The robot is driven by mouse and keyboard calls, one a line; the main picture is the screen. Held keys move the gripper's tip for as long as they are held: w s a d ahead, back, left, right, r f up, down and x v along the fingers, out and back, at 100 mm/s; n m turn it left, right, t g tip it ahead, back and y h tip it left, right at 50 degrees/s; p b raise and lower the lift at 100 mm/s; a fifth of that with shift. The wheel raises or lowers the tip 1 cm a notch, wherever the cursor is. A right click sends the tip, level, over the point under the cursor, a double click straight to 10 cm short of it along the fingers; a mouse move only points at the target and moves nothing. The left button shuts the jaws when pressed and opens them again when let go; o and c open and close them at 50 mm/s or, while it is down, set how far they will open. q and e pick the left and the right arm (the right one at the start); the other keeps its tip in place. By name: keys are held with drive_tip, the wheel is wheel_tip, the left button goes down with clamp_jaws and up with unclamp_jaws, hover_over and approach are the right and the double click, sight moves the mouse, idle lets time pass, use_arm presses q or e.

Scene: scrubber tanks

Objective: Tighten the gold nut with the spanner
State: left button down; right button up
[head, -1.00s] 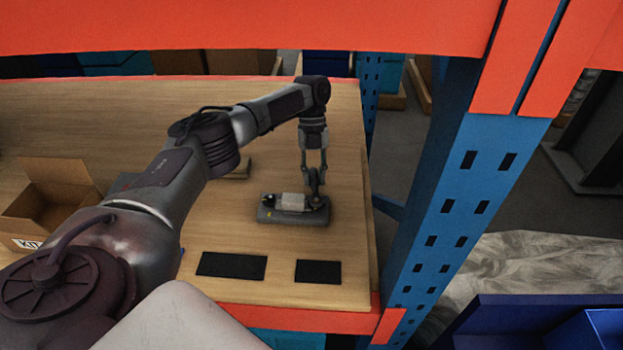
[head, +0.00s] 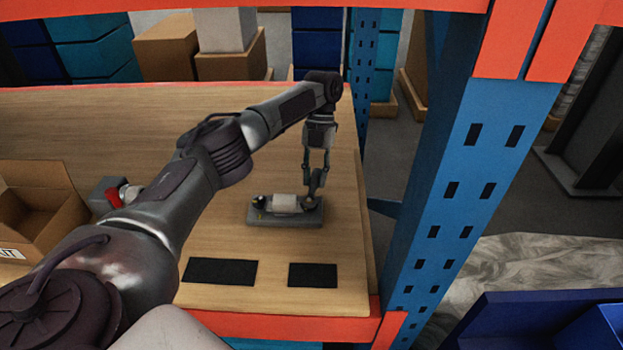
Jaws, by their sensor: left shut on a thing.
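A grey scrubber unit (head: 262,217) with a pale cylinder (head: 286,203) on top lies on the wooden bench. My left gripper (head: 314,190) points down at the unit's right end. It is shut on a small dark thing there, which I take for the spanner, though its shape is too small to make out. I cannot pick out the gold nut at this size; it may be hidden by the fingers. My right gripper is not in view.
Two black pads (head: 219,271) lie near the bench's front edge. An open cardboard box (head: 38,215) stands at left, beside a grey thing with a red part (head: 113,196), partly behind my arm. A blue rack post (head: 455,190) rises at right.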

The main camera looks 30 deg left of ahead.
use_arm(q)
drive_tip(key=shift+w+d+m+y+b, duration=0.2)
drive_tip(key=shift+d+m+y+b, duration=0.2)
drive_tip(key=shift+d+m, duration=0.5)
drive_tip(key=shift+d+m+y+p, duration=0.3)
drive_tip(key=shift+m+y, duration=0.1)
drive_tip(key=shift+m, duration=0.8)
drive_tip(key=shift+a+r+n+p, duration=0.1)
drive_tip(key=shift+a+n+p, duration=0.15)
drive_tip(key=shift+n+p, duration=0.2)
drive_tip(key=shift+a+n+h, duration=0.2)
drive_tip(key=shift+n+h, duration=0.05)
drive_tip(key=shift+h, duration=0.05)
drive_tip(key=shift+r+p, duration=0.75)
drive_tip(key=shift+p, duration=0.1)
